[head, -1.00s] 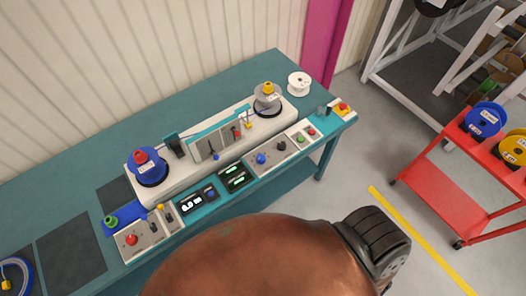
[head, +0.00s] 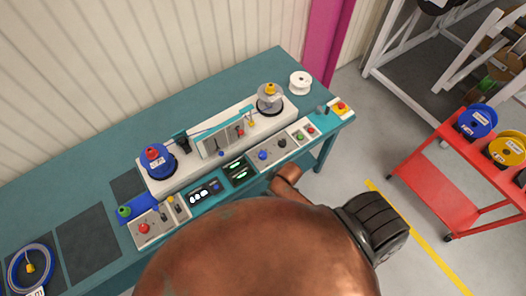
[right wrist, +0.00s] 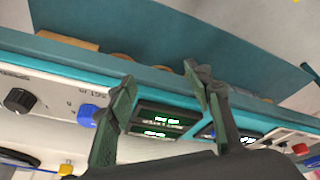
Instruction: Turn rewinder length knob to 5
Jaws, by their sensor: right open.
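The rewinder's control strip has a blue knob (head: 263,155) and a black knob (head: 282,143) side by side on its light panel. Both show in the right wrist view, the blue knob (right wrist: 90,115) left of my fingers and the black knob (right wrist: 20,100) at the far left. My left gripper is not in view.
The teal bench (head: 215,100) carries a blue reel (head: 157,158), a grey reel (head: 269,98) and a white spool (head: 300,83). A red cart (head: 425,180) stands right.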

